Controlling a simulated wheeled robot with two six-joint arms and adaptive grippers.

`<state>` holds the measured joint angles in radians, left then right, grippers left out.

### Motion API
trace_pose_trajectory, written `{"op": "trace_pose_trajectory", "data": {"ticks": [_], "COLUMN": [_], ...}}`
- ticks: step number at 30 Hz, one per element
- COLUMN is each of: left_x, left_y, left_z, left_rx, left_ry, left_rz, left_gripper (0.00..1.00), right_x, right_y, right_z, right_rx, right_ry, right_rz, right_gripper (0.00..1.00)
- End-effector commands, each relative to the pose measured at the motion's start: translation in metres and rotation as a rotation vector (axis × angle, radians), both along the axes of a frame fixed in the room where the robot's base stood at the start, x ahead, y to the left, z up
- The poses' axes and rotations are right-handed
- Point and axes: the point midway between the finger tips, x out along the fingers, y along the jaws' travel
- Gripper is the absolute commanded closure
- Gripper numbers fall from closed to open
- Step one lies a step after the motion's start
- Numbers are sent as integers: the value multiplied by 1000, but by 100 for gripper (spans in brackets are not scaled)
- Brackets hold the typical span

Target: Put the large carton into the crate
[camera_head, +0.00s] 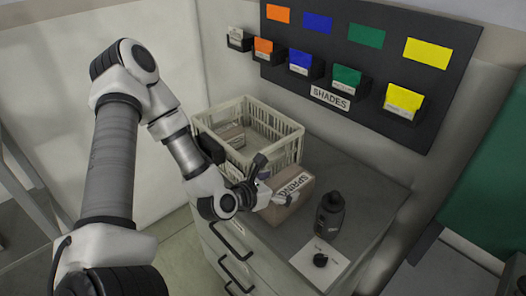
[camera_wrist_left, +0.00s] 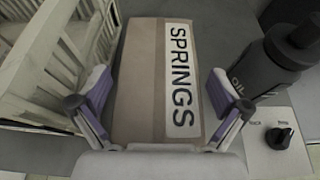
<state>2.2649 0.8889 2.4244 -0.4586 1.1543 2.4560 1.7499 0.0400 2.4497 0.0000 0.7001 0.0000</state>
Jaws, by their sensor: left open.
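The large carton is a brown box labelled SPRINGS (camera_head: 290,194) on the cabinet top, just right of the crate. It fills the middle of the left wrist view (camera_wrist_left: 142,80). The crate (camera_head: 290,150) is a cream slatted box at the back left of the cabinet top; its side shows in the left wrist view (camera_wrist_left: 40,65). A smaller carton (camera_head: 231,135) sits inside it. My left gripper (camera_head: 266,192) is open at the carton's near side. In the left wrist view its two fingers stand on either side of the carton, with small gaps. My right gripper is not in view.
A dark oil bottle (camera_head: 330,215) stands close to the carton's right. A white plate with a black knob (camera_head: 320,260) lies at the front right. The wall board labelled SHADES (camera_head: 330,98) with several coloured bins hangs behind. The cabinet front has drawer handles (camera_head: 228,240).

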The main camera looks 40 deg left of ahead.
Motion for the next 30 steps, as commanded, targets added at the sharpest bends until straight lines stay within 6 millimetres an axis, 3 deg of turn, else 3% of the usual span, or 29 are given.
{"op": "trace_pose_trajectory", "data": {"ticks": [6, 9, 13, 20, 23, 25, 30], "left_x": [-37, -51, -70, -89, -91, -95, -124], "left_y": [2, 3, 5, 5, -5, -20, -61], "left_z": [21, 33, 39, 39, 27, 9, -45], "left_rx": [-11, -1, -1, 10, 133, 322, 892], "left_ry": [-3, 6, 5, 4, 52, 119, 265], "left_rz": [5, -1, 0, -10, -106, -267, -862], "left_gripper": [0, 0, 0, 0, 0, 0, 0], "right_x": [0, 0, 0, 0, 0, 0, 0], "right_y": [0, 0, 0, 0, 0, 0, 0], "right_z": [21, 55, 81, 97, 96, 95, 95], "right_rx": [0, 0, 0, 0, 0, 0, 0], "right_ry": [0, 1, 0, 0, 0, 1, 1], "right_rz": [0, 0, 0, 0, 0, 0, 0], "right_gripper": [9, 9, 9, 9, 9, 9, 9]}}
